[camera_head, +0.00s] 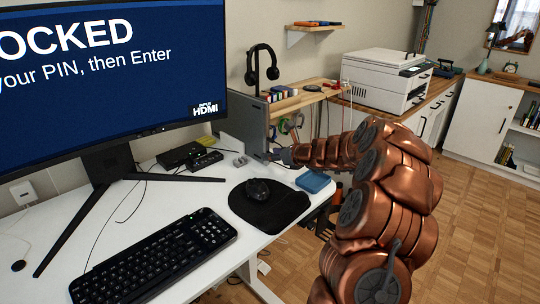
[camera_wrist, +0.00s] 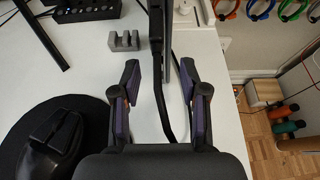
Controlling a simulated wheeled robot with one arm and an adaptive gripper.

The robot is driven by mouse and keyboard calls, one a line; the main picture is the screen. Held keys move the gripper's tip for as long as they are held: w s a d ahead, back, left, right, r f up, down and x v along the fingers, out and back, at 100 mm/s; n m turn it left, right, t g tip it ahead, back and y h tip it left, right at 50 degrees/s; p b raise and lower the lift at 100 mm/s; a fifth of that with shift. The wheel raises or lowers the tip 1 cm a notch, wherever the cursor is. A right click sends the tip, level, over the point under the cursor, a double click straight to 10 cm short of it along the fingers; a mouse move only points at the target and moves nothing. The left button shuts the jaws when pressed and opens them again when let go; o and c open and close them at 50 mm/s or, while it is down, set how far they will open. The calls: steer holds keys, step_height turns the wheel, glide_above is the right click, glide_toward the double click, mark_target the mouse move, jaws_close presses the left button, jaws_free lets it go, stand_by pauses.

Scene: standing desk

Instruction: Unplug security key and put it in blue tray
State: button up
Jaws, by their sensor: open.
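My gripper (camera_head: 277,156) is at the right rear of the white desk, by the front edge of an upright grey panel-like device (camera_head: 254,122). In the wrist view my gripper (camera_wrist: 160,78) is open, with its two purple-padded fingers apart. The dark edge of the device (camera_wrist: 172,48) and a black cable (camera_wrist: 157,75) show between the fingers; I cannot tell whether anything touches them. I cannot make out the security key in either view.
A grey slotted block (camera_wrist: 124,41) stands left of the fingers. A black mouse (camera_head: 257,190) rests on a dark mouse pad (camera_head: 283,211). The keyboard (camera_head: 155,255) and monitor (camera_head: 110,70) are to the left. The desk's right edge drops to the wooden floor (camera_head: 480,220).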

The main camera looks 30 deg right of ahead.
steer(key=shift+r+p, duration=0.1)
steer(key=shift+p, duration=0.25)
steer(key=shift+c, duration=0.3)
jaws_close()
stand_by(0.4)
steer(key=shift+s, duration=0.1)
steer(key=shift+s+d+p, duration=0.15)
steer(key=shift+s+d, duration=0.1)
steer(key=shift+s, duration=0.7)
steer(key=shift+s+d+p, duration=0.1)
steer(key=shift+s+d, duration=0.1)
steer(key=shift+s, duration=0.7)
steer(key=shift+s+d+p, duration=0.15)
steer(key=shift+s+d, duration=0.1)
steer(key=shift+s, duration=0.7)
